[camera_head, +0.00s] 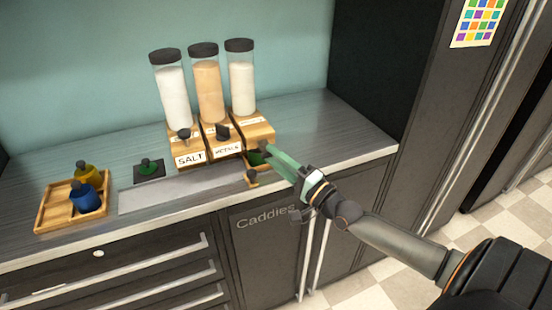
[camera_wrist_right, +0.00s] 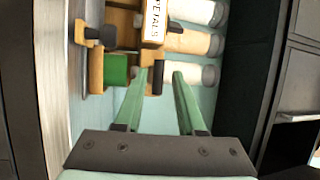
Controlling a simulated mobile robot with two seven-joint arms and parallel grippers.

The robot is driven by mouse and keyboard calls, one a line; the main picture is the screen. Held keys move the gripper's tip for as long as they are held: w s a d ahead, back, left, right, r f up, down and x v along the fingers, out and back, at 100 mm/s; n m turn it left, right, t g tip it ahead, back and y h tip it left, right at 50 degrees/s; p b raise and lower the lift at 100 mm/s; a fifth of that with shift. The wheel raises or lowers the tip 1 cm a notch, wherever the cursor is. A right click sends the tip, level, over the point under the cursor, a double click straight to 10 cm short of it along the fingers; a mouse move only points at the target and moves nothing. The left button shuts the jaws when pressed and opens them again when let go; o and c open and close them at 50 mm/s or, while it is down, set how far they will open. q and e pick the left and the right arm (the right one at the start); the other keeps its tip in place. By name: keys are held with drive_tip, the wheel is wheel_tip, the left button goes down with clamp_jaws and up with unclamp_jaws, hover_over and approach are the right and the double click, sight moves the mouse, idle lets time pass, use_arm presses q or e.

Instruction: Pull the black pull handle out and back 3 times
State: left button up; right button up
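Three wooden dispensers with clear jars stand on the counter, labelled SALT (camera_head: 190,158), PETALS (camera_head: 226,150) and, on the right, one with a partly covered label (camera_head: 256,132). Black pull handles show on the salt dispenser (camera_head: 184,135) and the petals dispenser (camera_head: 222,132). My right gripper (camera_head: 268,150) is at the front of the right dispenser and hides its handle in the head view. In the right wrist view, a black handle (camera_wrist_right: 157,78) shows between the spread green fingertips (camera_wrist_right: 160,75), nearer the left finger. Contact cannot be told. My left gripper is not in view.
A wooden tray (camera_head: 50,213) with yellow and blue jars and a green stamp-like piece (camera_head: 149,165) stand left.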

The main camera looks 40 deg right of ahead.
drive_tip(key=shift+o, duration=0.4)
drive_tip(key=v, duration=1.2)
drive_tip(key=shift+s+b, duration=0.2)
drive_tip(key=shift+b, duration=0.25)
idle(0.5)
